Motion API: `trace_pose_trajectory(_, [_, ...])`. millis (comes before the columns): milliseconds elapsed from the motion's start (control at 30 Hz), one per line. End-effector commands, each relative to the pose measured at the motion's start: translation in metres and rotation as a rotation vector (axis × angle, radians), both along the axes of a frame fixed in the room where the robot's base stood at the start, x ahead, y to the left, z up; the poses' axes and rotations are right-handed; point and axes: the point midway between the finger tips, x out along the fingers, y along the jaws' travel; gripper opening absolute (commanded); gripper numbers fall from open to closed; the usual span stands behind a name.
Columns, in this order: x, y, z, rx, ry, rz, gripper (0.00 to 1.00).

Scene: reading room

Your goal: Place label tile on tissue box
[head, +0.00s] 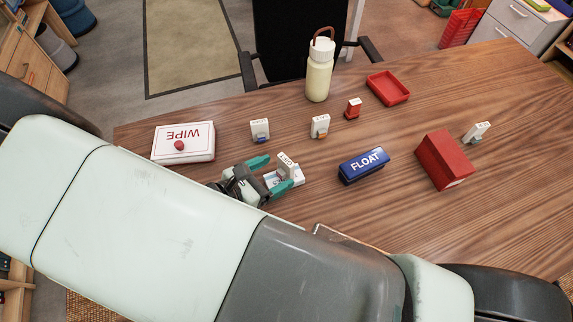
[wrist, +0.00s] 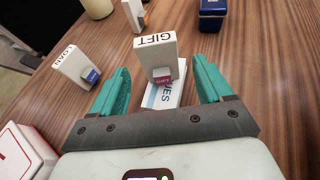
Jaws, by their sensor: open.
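My gripper (head: 282,170) is open and low over the table, pointing away from me. In the wrist view my gripper (wrist: 160,66) has its teal fingers either side of an upright white block marked GIFT (wrist: 157,52) with a pink lower front; neither finger clearly touches it. A flat white tile (wrist: 168,96) with a blue edge and lettering ending in "VES" lies beside the block, partly hidden by it. The tile also shows in the head view (head: 291,180). A plain red box (head: 443,160) stands right; I cannot tell if it is the tissue box.
A LOAN block (head: 260,130), an orange-fronted block (head: 320,126) and a small red object (head: 353,108) stand behind. A blue FLOAT box (head: 363,166), red tray (head: 388,88), bottle (head: 318,80) and pale block (head: 476,132) stand around.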

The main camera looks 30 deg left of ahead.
Motion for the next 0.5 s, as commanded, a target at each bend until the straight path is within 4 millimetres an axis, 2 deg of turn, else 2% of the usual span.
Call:
trace_pose_trajectory(33, [-0.01, 0.005, 0.004, 0.003, 0.002, 0.002, 0.78])
trace_pose_trajectory(200, [-0.033, 0.014, 0.015, 0.002, 0.0, 0.001, 0.78])
trace_pose_trajectory(500, [-0.045, 0.019, 0.02, 0.0, 0.0, -0.001, 0.78])
